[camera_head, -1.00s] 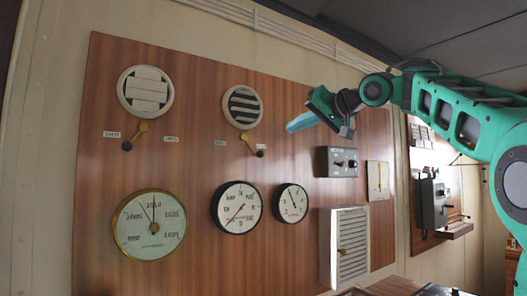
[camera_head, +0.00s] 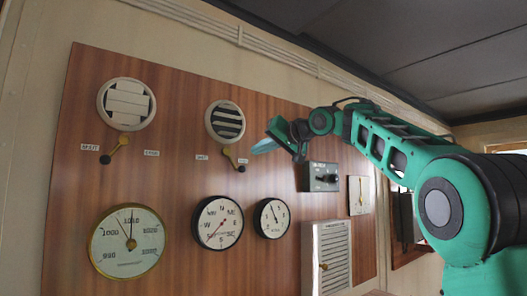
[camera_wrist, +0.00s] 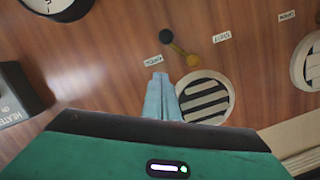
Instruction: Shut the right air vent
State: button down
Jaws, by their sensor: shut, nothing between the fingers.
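The right air vent (camera_head: 225,121) is a round cream vent with dark gaps between its slats, so it stands open. It also shows in the wrist view (camera_wrist: 206,97). Its yellow lever (camera_head: 232,157) slants down to the right to a black knob (camera_head: 241,169), near the right-hand label. In the wrist view the lever (camera_wrist: 184,52) and knob (camera_wrist: 166,36) lie just beyond my fingertips. My gripper (camera_head: 256,150) has pale blue fingers, shut and empty, right of the knob and slightly above it. The fingertips (camera_wrist: 160,78) appear apart from the lever; exact depth is unclear.
The left vent (camera_head: 127,103) has closed slats, its lever (camera_head: 118,148) pointing down-left. Round gauges (camera_head: 127,242) sit below on the wooden panel (camera_head: 180,130). A dark switch box (camera_head: 321,177) is right of my gripper; a louvred box (camera_head: 327,255) is lower right.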

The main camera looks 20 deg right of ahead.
jog(key=shift+w+a+f, duration=0.25)
jog(key=shift+a+f, duration=0.35)
jog(key=shift+f, duration=0.35)
jog(key=shift+w+a+f, duration=0.2)
jog(key=shift+a+f, duration=0.4)
jog(key=shift+f, duration=0.3)
